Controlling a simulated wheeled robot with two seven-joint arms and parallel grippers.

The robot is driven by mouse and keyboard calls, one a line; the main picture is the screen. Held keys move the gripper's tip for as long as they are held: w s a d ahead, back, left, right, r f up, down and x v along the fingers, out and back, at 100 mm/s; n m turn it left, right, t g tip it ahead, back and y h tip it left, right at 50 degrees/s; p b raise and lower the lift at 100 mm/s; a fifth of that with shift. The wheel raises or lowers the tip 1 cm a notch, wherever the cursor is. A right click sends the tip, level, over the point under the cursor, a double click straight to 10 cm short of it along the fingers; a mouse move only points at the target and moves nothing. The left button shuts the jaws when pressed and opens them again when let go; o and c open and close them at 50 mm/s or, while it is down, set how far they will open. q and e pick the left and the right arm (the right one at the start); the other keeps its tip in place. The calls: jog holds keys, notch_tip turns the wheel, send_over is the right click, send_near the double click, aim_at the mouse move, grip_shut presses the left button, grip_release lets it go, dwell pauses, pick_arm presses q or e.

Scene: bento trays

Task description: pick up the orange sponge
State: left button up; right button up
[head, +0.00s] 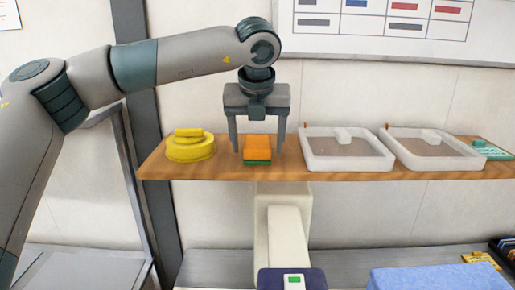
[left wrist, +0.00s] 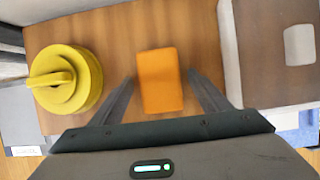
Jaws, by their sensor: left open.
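The orange sponge (head: 257,148) lies on a wooden shelf (head: 220,172), with a green layer showing along its lower front. My left gripper (head: 257,150) is open and points down, its two fingers on either side of the sponge. In the left wrist view the sponge (left wrist: 159,80) lies ahead of and between the open fingers (left wrist: 160,85), with a gap on each side. Contact is not visible. My right gripper is in neither view.
A yellow round container (head: 190,150) stands left of the sponge. Two white-rimmed trays (head: 347,166) (head: 435,163) stand to the right, the first close to the right finger. A teal card (head: 492,151) lies at the far right end. A blue block (head: 430,277) is below the shelf.

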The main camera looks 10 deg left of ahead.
aim_at(258, 139)
pick_arm(q)
jog(key=c, duration=1.1)
jog(key=shift+r, duration=0.1)
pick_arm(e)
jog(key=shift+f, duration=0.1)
